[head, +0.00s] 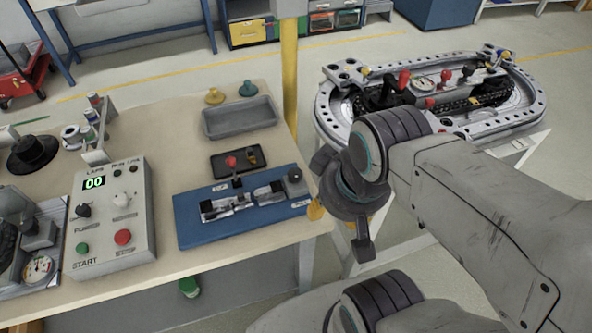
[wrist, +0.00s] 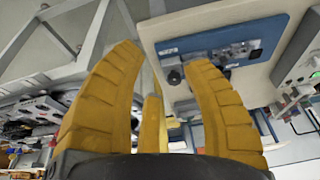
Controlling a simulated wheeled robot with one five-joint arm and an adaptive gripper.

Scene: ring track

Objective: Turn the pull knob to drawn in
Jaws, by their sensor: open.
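The pull knob (head: 294,176) is a dark round knob at the right end of the blue fixture plate (head: 190,226) on the workbench. In the wrist view a dark knob (wrist: 174,77), which looks like the same one, shows near the plate's edge, between the fingertips in the picture. How far it is drawn out I cannot tell. My gripper (wrist: 163,62) is open, its yellow fingers wide apart with nothing between them. In the head view it hangs just right of the bench edge, apart from the knob; its fingers are partly hidden there.
The plate also carries a toggle clamp with a red-tipped lever (head: 232,162). A grey tray (head: 240,118) lies behind it, and a control box (head: 112,215) stands to the left. The ring track (head: 540,105) is at the right. A yellow post (head: 289,70) rises behind the bench.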

